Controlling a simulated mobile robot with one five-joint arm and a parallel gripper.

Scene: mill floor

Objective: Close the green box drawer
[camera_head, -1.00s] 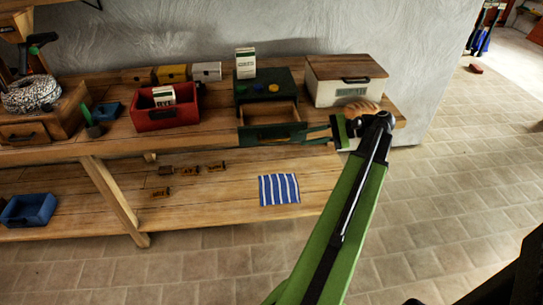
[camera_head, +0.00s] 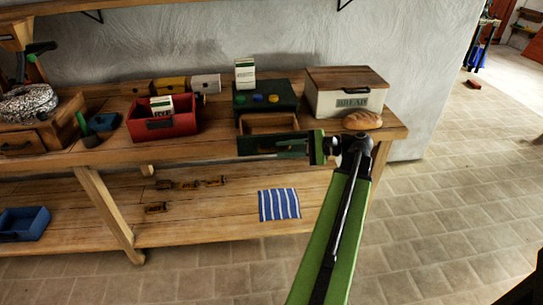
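The green box (camera_head: 265,90) stands on the upper bench shelf near the wall, with yellow, blue and green round pieces and a white-green carton (camera_head: 245,73) on top. Its drawer (camera_head: 268,124) is pulled out toward me, and the wooden inside looks empty. The dark green drawer front (camera_head: 247,146) faces me. My gripper (camera_head: 282,147) reaches in from the right, its fingers pointing left across the right part of the drawer front. I cannot tell whether it touches the front, or whether the fingers are open or shut.
A bread bin (camera_head: 335,103) and a loaf (camera_head: 362,121) are right of the green box, close to my arm. A red box (camera_head: 160,124) with a carton is to the left. A striped cloth (camera_head: 279,205) lies on the lower shelf.

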